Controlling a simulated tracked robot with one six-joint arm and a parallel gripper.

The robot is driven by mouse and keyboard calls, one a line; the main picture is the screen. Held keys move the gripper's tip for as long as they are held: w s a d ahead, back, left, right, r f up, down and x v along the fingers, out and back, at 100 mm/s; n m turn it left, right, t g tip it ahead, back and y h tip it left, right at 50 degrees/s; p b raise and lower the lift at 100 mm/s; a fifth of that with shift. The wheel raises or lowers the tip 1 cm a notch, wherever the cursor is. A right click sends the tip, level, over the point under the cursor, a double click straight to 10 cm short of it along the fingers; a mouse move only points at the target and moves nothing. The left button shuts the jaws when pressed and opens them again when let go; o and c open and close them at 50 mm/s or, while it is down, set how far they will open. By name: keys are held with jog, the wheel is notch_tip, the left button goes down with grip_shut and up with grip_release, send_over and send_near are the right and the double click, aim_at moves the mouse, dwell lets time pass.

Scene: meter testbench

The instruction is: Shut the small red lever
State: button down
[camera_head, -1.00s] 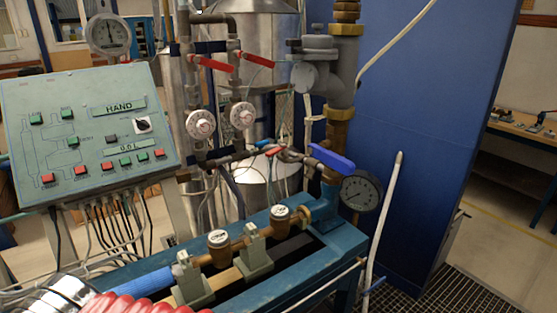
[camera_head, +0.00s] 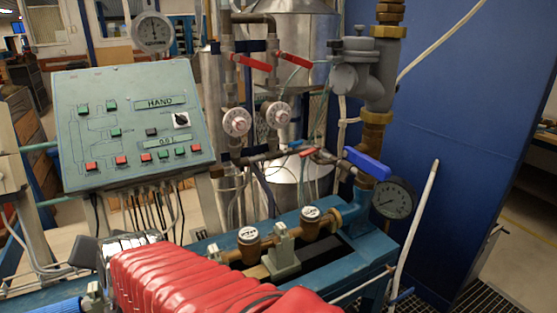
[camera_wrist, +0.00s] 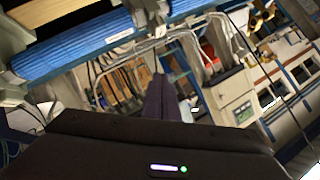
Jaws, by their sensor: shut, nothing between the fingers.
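The small red lever (camera_head: 308,153) sits on the horizontal pipe in the middle of the head view, between a small blue lever (camera_head: 296,144) and a large blue lever (camera_head: 366,163). It appears to lie roughly along the pipe, but it is too small to tell its exact angle. My gripper (camera_wrist: 168,88) shows in the wrist view as dark fingers shut together with nothing between them. It points away from the small red lever, which is not in the wrist view. The gripper cannot be made out in the head view.
Two larger red levers (camera_head: 250,62) (camera_head: 295,60) are on the upright pipes above dials. A control panel (camera_head: 135,125) stands left. Brass meters (camera_head: 249,236) line the blue bench in front. A blue padded pipe (camera_wrist: 85,50) crosses close to my gripper in the wrist view.

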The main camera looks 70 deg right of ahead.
aim_at(310, 152)
jog(key=s+d+r+m+g+h, duration=0.1)
jog(key=s+d+m+h, duration=0.2)
jog(key=d, duration=0.5)
jog(key=s+d+r+m+g+h, duration=0.1)
jog(key=s+d+m+h, duration=0.15)
jog(key=d+m, duration=0.45)
jog(key=s+d+r+m+g+h, duration=0.1)
jog(key=s+d+m+h, duration=0.2)
jog(key=d, duration=0.6)
jog(key=s+d+m+g+h, duration=0.2)
jog(key=s+d+m+g, duration=0.3)
jog(key=s, duration=0.5)
jog(key=s+d+m+g+h, duration=0.3)
jog(key=s+d+m+g, duration=0.3)
jog(key=s, duration=0.5)
jog(key=shift+d+r+m, duration=0.15)
jog(key=shift+d+m, duration=0.7)
jog(key=shift+m, duration=0.15)
jog(key=shift+s+h, duration=0.1)
jog(key=shift+h, duration=0.15)
jog(key=w+d, duration=0.1)
jog(key=d, duration=1)
jog(key=shift+w+d, duration=0.25)
jog(key=shift+w, duration=0.1)
